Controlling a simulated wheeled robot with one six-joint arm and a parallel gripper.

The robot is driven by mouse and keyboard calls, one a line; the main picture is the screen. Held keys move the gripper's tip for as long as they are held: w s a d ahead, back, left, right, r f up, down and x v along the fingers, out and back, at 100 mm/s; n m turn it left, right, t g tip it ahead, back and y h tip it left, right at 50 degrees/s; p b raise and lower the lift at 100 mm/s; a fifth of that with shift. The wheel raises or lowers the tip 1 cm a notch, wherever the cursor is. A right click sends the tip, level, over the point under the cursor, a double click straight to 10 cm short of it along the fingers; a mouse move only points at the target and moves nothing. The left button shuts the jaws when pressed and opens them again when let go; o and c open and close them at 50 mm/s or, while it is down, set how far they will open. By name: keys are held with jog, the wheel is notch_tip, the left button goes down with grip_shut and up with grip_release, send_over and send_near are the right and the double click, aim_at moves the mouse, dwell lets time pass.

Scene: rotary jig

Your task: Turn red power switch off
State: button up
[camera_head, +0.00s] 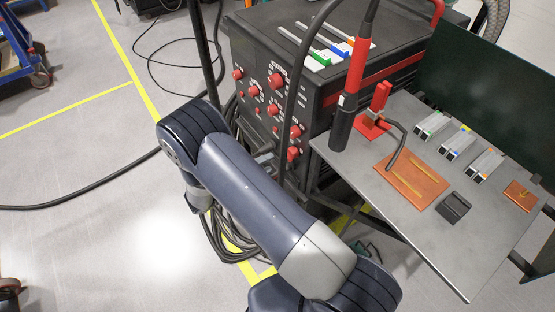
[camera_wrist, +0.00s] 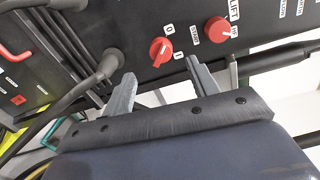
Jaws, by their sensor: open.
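In the wrist view, a red rotary switch (camera_wrist: 160,51) sits on the black panel, with small white labels marked 0 and I beside it. My gripper (camera_wrist: 160,70) is open, its two grey fingers spread to either side of the switch. The fingertips appear close to the panel, but I cannot tell whether they touch it. Nothing is between the fingers but the switch beyond their tips. I cannot tell for sure which label the switch points at. In the head view my arm hides the gripper, and several red knobs show on the machine's front.
A second red knob (camera_wrist: 218,30) is just right of the switch. A thick black cable with a plug (camera_wrist: 108,64) is close to the left finger. In the head view, the black machine (camera_head: 262,47) stands beside a grey worktable (camera_head: 452,268) with parts on it. Cables lie on the floor.

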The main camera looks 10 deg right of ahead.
aim_at(291, 154)
jog(key=shift+v, duration=1.55)
jog(key=shift+d, duration=0.1)
jog(key=p+x, duration=0.1)
jog(key=x, duration=1)
jog(key=shift+s, duration=0.1)
